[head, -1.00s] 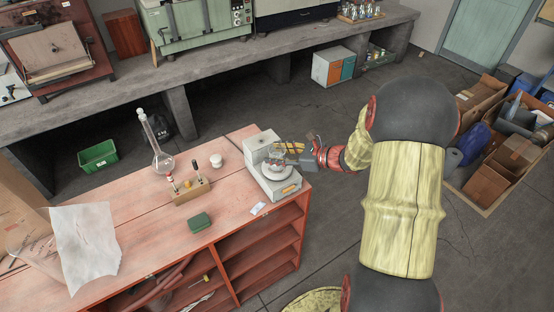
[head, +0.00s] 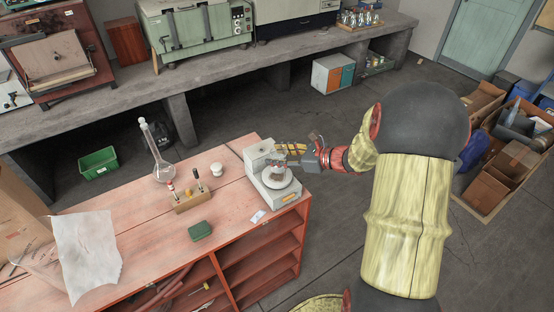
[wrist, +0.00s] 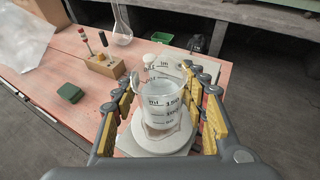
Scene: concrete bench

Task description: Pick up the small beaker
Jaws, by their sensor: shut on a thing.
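The small beaker (wrist: 160,106) is clear glass with dark volume marks and stands upright between my fingers in the wrist view. My gripper (wrist: 161,108) is shut on it, with yellow-padded fingers along both sides. In the head view my gripper (head: 283,153) is over the round pale plate (head: 291,185) of a white bench device (head: 257,157). The beaker is small and partly hidden by the fingers there. In the wrist view it is over the plate (wrist: 157,148); I cannot tell how large any gap beneath it is.
A wooden rack (head: 192,203), a round flask (head: 163,171), a white jar (head: 217,169) and a green box (head: 200,230) stand left of the device on the red bench (head: 140,235). A crumpled sheet (head: 86,250) lies farther left.

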